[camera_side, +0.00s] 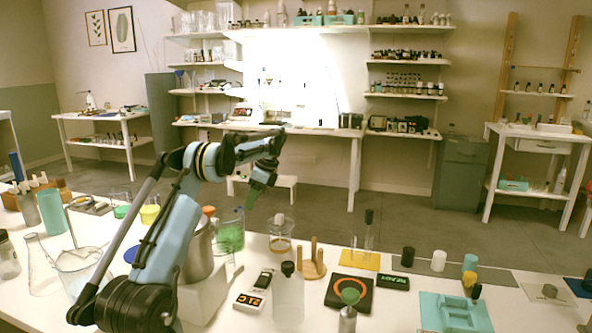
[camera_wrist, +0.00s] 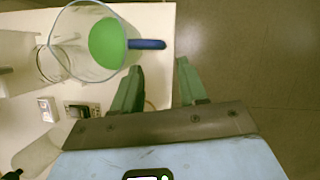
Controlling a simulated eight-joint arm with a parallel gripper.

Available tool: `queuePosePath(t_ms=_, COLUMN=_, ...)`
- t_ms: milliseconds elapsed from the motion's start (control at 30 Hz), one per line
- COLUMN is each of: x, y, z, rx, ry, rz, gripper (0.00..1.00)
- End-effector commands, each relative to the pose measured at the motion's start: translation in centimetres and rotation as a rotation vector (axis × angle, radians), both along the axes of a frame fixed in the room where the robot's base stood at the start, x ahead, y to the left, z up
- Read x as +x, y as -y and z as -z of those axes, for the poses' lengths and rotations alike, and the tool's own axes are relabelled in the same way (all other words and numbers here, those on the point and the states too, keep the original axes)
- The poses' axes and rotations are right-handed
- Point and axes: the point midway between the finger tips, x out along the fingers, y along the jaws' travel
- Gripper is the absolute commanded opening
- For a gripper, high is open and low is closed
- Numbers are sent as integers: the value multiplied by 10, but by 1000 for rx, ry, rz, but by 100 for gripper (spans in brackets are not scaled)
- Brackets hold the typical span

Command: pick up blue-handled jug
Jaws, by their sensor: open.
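The blue-handled jug (camera_wrist: 66,30) is clear, with green contents, in the upper left of the wrist view. Its blue handle (camera_wrist: 147,44) points right. In the side view the jug (camera_side: 230,237) stands near the far edge of the table. My gripper (camera_side: 251,207) is above and slightly right of it there, pointing down. In the wrist view my gripper (camera_wrist: 160,67) is open, its two green fingers apart with nothing between them. The handle's end appears just ahead of the gap between the fingertips. I cannot tell the exact height of the fingers over the handle.
A glass beaker (camera_side: 281,243) stands right of the jug, near a wooden peg stand (camera_side: 313,268). A metal pot (camera_side: 199,252) stands to its left. The white table (camera_wrist: 155,20) ends just right of the jug, with bare floor (camera_wrist: 260,60) beyond.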

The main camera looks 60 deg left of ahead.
Motion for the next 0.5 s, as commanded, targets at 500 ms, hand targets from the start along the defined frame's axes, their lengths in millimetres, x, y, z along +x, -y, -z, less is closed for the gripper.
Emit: queuePosePath(t_ms=500, x=-19, y=-17, z=49, rx=0, ry=0, rz=-2, gripper=42)
